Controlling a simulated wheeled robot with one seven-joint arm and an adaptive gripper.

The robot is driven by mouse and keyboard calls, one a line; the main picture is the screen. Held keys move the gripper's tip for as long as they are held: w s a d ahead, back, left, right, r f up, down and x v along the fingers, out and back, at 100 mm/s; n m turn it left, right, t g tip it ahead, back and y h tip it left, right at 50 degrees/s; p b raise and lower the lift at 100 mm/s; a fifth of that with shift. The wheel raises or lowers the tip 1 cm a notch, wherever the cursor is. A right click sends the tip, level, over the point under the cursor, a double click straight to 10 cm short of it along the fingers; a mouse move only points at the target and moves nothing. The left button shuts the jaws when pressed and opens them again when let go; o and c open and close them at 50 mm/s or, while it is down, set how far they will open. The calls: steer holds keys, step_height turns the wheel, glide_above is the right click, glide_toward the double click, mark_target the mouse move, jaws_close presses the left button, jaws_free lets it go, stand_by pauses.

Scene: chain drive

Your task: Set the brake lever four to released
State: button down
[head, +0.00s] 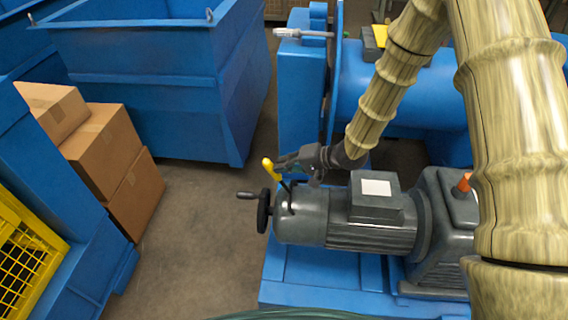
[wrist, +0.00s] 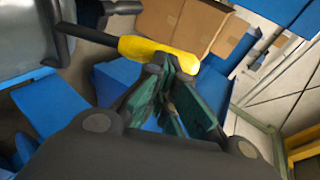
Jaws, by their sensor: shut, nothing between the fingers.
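The brake lever, with a yellow grip (head: 270,169) and a thin dark stem, stands on the end of the grey motor (head: 300,215). In the wrist view the yellow grip (wrist: 145,49) lies across just beyond my fingertips, its dark stem running to the upper left. My gripper (head: 281,162) is right beside the grip, at the lever's upper end. In the wrist view my gripper (wrist: 172,72) is shut with nothing between its fingers. The fingertips overlap the grip in view; I cannot tell whether they touch it. No number shows on the lever.
A black handwheel (head: 263,211) with a side crank is on the motor's end below the lever. A blue drum (head: 395,85) stands behind. Blue bins (head: 150,60) and cardboard boxes (head: 105,140) are to the left, with bare floor between.

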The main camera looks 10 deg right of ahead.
steer(key=shift+s+d+r+p, duration=0.15)
steer(key=shift+s+r+p, duration=0.2)
steer(key=shift+p, duration=0.4)
steer(key=f+p+v, duration=0.1)
steer(key=p+v, duration=0.2)
steer(key=v, duration=1)
steer(key=shift+d, duration=0.4)
steer(key=shift+w, duration=0.1)
steer(key=s+f+g+h+p, duration=0.1)
steer(key=s+f+h+p, duration=0.5)
steer(key=s+f, duration=0.7)
steer(key=s+d+f+n+g+h+p, duration=0.1)
steer(key=s+d+g+h, duration=0.1)
steer(key=s, duration=0.9)
steer(key=s+d+f+n+g+h+p, duration=0.1)
steer(key=s+d+n+g+h+p, duration=0.1)
steer(key=s, duration=0.9)
steer(key=shift+d+f+n+h, duration=0.15)
steer(key=shift+n+h, duration=0.15)
steer(key=shift+w, duration=0.1)
